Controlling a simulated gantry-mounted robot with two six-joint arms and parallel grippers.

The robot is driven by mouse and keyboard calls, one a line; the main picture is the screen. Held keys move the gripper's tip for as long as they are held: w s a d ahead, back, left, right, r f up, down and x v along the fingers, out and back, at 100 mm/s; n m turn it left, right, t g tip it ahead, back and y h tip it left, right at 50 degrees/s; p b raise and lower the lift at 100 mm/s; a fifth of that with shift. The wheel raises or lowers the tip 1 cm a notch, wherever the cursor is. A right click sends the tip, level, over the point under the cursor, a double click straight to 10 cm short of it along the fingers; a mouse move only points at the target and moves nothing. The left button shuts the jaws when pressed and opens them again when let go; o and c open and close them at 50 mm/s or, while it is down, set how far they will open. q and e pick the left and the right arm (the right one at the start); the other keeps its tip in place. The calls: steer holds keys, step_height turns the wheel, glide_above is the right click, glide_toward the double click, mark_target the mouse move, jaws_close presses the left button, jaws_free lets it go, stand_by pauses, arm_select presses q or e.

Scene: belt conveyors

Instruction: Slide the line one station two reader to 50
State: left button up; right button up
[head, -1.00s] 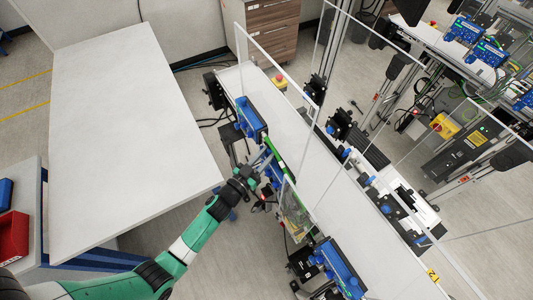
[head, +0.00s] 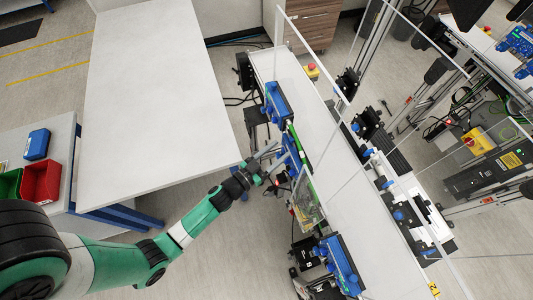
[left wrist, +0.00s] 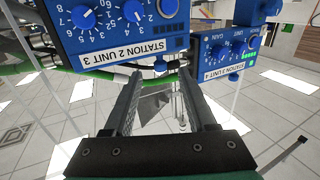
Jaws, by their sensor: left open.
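The reader and its scale cannot be singled out in these frames. Blue station units line the near side of the white belt conveyor (head: 335,178) in the head view: one at the far end (head: 277,103), one in the middle (head: 291,150), one nearer (head: 341,265). My left gripper (head: 270,160) is open and empty beside the middle unit. In the left wrist view the open fingers (left wrist: 158,82) point toward two blue units seen upside down. One is labelled Station 2 Unit 3 (left wrist: 105,45), with numbered dials; the other (left wrist: 226,52) reads Unit 4. My right gripper is not in view.
A large white table (head: 160,90) lies left of the conveyor, with open floor between. Clear guard panels stand along the belt. A small clear panel (head: 307,207) stands near my gripper. Red bin (head: 41,181) and blue box (head: 37,144) sit at far left.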

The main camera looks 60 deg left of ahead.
arm_select(q)
steer(key=s, duration=0.6)
steer(key=shift+s+d, duration=0.15)
steer(key=shift+d, duration=0.3)
